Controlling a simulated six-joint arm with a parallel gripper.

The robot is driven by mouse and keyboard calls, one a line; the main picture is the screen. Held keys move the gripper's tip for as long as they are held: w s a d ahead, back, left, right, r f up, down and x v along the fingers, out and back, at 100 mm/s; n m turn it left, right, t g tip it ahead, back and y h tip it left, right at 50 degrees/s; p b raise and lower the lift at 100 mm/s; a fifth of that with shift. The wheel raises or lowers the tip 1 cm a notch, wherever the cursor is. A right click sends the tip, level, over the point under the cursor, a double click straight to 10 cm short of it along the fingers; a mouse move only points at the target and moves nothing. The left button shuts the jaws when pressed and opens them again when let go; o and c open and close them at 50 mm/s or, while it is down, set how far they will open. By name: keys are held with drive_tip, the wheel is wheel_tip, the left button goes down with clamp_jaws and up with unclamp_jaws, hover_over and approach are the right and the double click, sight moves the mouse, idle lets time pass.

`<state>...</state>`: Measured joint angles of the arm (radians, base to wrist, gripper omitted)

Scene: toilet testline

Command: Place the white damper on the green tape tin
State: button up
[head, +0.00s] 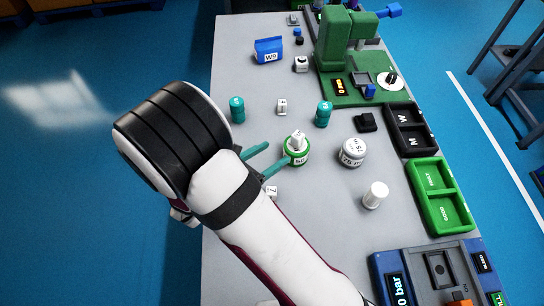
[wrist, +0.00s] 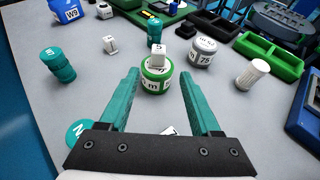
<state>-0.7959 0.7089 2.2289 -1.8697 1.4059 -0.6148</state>
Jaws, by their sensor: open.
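The green tape tin (head: 297,157), a round white-topped tin with green bands, stands mid-table; it also shows in the wrist view (wrist: 156,77). A small white piece marked with a 5 (wrist: 158,56) stands upright on its top. A separate white ribbed cylinder (head: 375,195) stands to the right, apart from the tin; it also shows in the wrist view (wrist: 252,73). I cannot tell for certain which white piece is the damper. My gripper (head: 268,157) is open and empty. In the wrist view its teal fingers (wrist: 159,80) lie either side of the tin's near side.
A silver-white tin marked 75 (head: 352,153) stands right of the green tin. Teal cylinders (head: 237,109) (head: 323,114) and a small white block (head: 282,107) stand behind.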

drive_tip(key=s+d+r+m+g, duration=0.4)
drive_tip(key=s+d+m+g, duration=0.15)
drive_tip(key=m, duration=0.25)
drive_tip(key=s+d+r+m+g, duration=0.35)
drive_tip(key=s+d+m, duration=0.25)
drive_tip(key=m, duration=0.2)
drive_tip(key=s+a+r+m+y, duration=0.3)
drive_tip(key=s+a+m+y, duration=0.5)
drive_tip(key=m, duration=0.8)
drive_tip(key=s+y, duration=0.3)
drive_tip(key=shift+s+g, duration=0.25)
drive_tip(key=shift+g, duration=0.05)
